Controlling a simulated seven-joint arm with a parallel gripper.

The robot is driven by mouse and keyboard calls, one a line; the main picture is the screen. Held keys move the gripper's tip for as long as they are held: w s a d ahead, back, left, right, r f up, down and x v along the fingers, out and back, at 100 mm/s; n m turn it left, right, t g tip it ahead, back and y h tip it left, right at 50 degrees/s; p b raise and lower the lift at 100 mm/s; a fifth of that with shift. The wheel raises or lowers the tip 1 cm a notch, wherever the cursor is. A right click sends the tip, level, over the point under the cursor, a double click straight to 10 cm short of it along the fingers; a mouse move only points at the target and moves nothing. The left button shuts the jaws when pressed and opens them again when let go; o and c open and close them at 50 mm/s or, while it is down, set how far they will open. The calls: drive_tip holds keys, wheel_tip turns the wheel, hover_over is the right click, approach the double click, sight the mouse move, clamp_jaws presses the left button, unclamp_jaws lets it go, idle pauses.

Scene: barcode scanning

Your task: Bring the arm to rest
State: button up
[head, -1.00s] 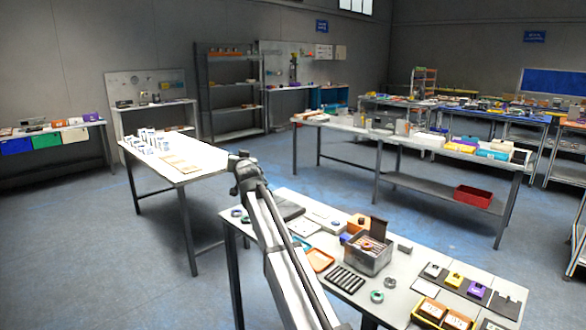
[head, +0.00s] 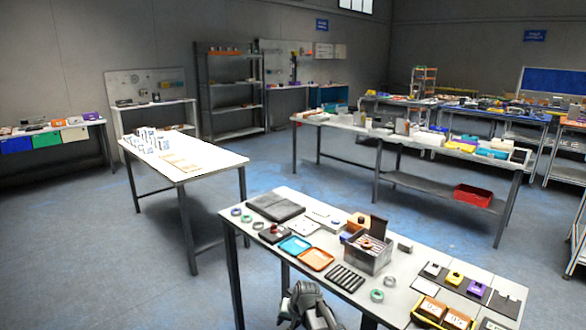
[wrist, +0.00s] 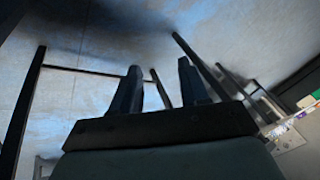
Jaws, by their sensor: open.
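My gripper (wrist: 160,88) shows in the wrist view with its two dark fingers apart and nothing between them. It points toward the blue-grey floor (wrist: 100,90) and dark table legs (wrist: 22,115). In the head view, part of my arm shows at the bottom edge, in front of the near table (head: 258,222). The fingertips cannot be made out there.
The near table holds a grey box (head: 368,256), a blue tray (head: 294,245), an orange tray (head: 316,259) and several small parts. A white table (head: 205,160) stands at left, a long table (head: 400,137) behind. Floor between them is open.

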drive_tip(key=s+d+f+g+h, duration=0.1)
drive_tip(key=s+d+f+g, duration=0.1)
drive_tip(key=s+d+f, duration=0.35)
drive_tip(key=s+d+f+g, duration=0.1)
drive_tip(key=s+d+f, duration=0.1)
drive_tip(key=s+f, duration=0.55)
drive_tip(key=s+d+f+g, duration=0.2)
drive_tip(key=s+f, duration=0.3)
drive_tip(key=s, duration=0.6)
drive_tip(key=s+d+f+g+h, duration=0.1)
drive_tip(key=s+d+f, duration=0.4)
drive_tip(key=s, duration=0.7)
drive_tip(key=s+d+f+n+g+h, duration=0.1)
drive_tip(key=s+d+f+g, duration=0.3)
drive_tip(key=s, duration=0.8)
wheel_tip(320, 180, down, 2)
drive_tip(key=shift+d+f, duration=0.1)
drive_tip(key=shift+d, duration=0.05)
